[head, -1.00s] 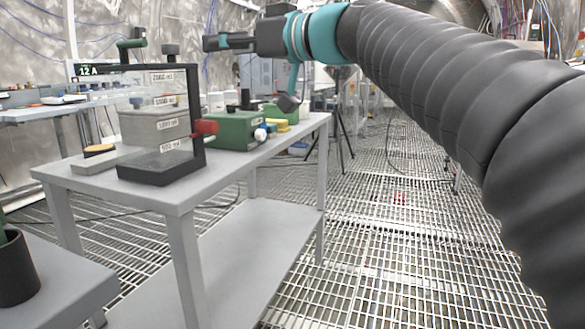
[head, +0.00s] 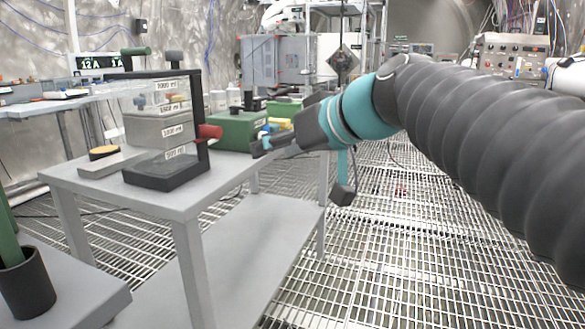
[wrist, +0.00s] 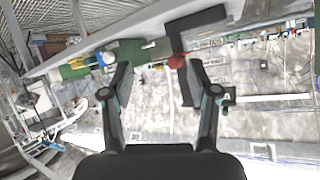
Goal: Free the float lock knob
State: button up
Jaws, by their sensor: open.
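The red knob (head: 210,132) sticks out from the right side of a black upright frame around a clear tank (head: 150,125) with volume labels. I take it for the float lock knob. A grey block (head: 158,132) sits inside the tank. My gripper (head: 258,146) is right of the knob, apart from it, with its fingers pointing left. In the wrist view the gripper (wrist: 166,74) is open and empty. The red knob (wrist: 177,62) shows just beyond the fingertips, between their lines. The black frame (wrist: 186,85) stands behind it, nearer the right finger.
A green box (head: 235,130) with a blue-and-white knob stands close behind my gripper on the grey table (head: 215,185). A yellow-topped disc (head: 103,152) lies left of the tank. A black cup (head: 27,282) is at the lower left.

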jog(key=shift+m+h, duration=0.6)
jog(key=shift+h, duration=0.2)
jog(key=f, duration=0.1)
jog(key=s+d+f, duration=0.2)
jog(key=shift+d+f+p, duration=0.15)
jog(key=shift+f+p, duration=0.15)
jog(key=shift+f, duration=0.05)
jog(key=n+g+y+p, duration=0.2)
jog(key=n+g+y, duration=0.3)
jog(key=n+y, duration=0.5)
send_near(182, 56)
jog(key=shift+t, duration=0.4)
jog(key=x, duration=0.4)
jog(key=p+x, duration=0.1)
jog(key=x, duration=0.2)
jog(key=p+x, duration=0.1)
jog(key=x, duration=0.3)
jog(key=shift+s+a+f, duration=0.1)
jog(key=shift+s+a, duration=0.1)
jog(key=shift+a, duration=0.2)
